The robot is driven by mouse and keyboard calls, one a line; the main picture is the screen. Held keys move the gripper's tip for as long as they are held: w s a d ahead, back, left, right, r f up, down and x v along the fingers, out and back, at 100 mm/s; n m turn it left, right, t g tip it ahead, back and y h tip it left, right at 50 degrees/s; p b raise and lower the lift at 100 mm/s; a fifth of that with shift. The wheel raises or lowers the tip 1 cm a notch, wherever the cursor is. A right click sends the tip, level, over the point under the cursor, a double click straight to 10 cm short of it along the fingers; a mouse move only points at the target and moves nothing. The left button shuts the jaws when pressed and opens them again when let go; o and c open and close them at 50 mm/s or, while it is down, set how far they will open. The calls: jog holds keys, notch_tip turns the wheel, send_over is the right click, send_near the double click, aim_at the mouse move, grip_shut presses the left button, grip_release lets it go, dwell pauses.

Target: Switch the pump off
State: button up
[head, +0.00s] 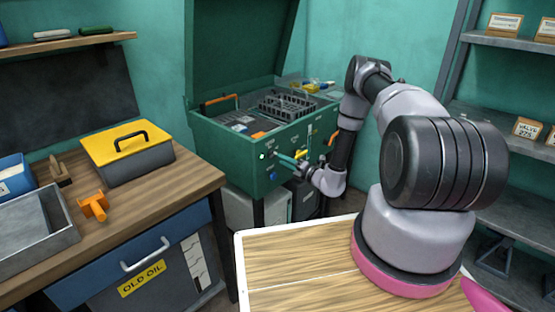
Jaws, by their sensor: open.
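A green cabinet (228,150) with its lid raised stands at the back; its front panel carries small controls and labels. A small pale round spot (262,156) shows near the panel's left end, with a blue part (272,176) below it. An orange-red handle (333,138) is on the right of the panel. Which control is the pump switch is too small to tell. My gripper (284,160) is open and empty, close in front of the panel's left half. Whether it touches a control cannot be told, and it hides part of the panel.
A wooden bench (130,205) on the left holds a yellow-lidded toolbox (128,146), an orange part (93,206) and a grey tray (40,235). Grey shelves (500,120) stand on the right. A cabinet door labelled OLD OIL (142,280) is below the bench.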

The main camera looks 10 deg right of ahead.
aim_at(274, 156)
jog(key=shift+x, duration=1.95)
grip_shut()
jog(key=shift+f+n, duration=0.1)
jog(key=shift+n, duration=6.8)
